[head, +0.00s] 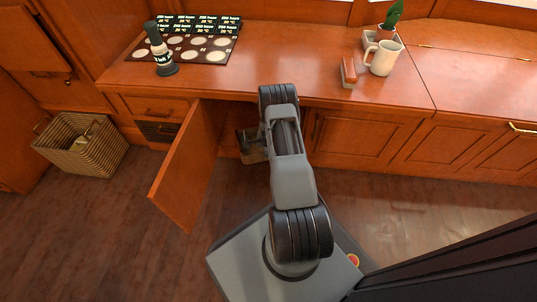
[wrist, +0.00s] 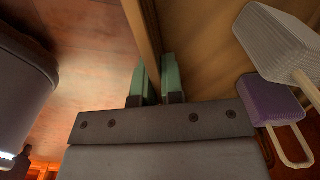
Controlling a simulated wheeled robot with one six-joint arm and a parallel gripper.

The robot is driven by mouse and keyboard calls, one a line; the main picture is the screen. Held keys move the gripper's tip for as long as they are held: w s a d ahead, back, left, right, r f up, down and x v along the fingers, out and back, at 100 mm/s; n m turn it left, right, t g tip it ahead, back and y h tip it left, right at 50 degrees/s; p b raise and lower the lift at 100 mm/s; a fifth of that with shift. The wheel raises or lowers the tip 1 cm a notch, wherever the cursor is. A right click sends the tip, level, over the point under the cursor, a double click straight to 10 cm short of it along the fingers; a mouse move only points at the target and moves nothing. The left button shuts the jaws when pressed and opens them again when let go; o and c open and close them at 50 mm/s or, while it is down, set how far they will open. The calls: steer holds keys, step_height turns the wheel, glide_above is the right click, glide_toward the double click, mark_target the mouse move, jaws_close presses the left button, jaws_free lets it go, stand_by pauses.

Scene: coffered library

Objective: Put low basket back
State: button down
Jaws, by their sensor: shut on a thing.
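The low basket (head: 254,157) looks like a tan, thin-walled tray. It shows in the head view at the opening of the cupboard, mostly hidden by my arm. In the wrist view, its tan inside (wrist: 195,35) fills the top middle. My gripper (wrist: 159,75) has its green fingers shut on the basket's thin wall, one on each side. A purple block with a pale loop (wrist: 270,100) and a ribbed grey-white piece with a handle (wrist: 278,42) show at the right, seemingly in the basket. The cupboard door (head: 188,165) stands open to the left of my gripper.
A wicker basket (head: 82,145) stands on the floor at the left. The floor before the right cupboards is clear.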

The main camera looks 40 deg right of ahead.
steer(key=shift+f, duration=0.15)
steer(key=c, duration=1.2)
jaws_free()
steer(key=shift+c, duration=0.2)
steer(key=shift+r+p, duration=1.8)
steer(key=shift+r, duration=2.15)
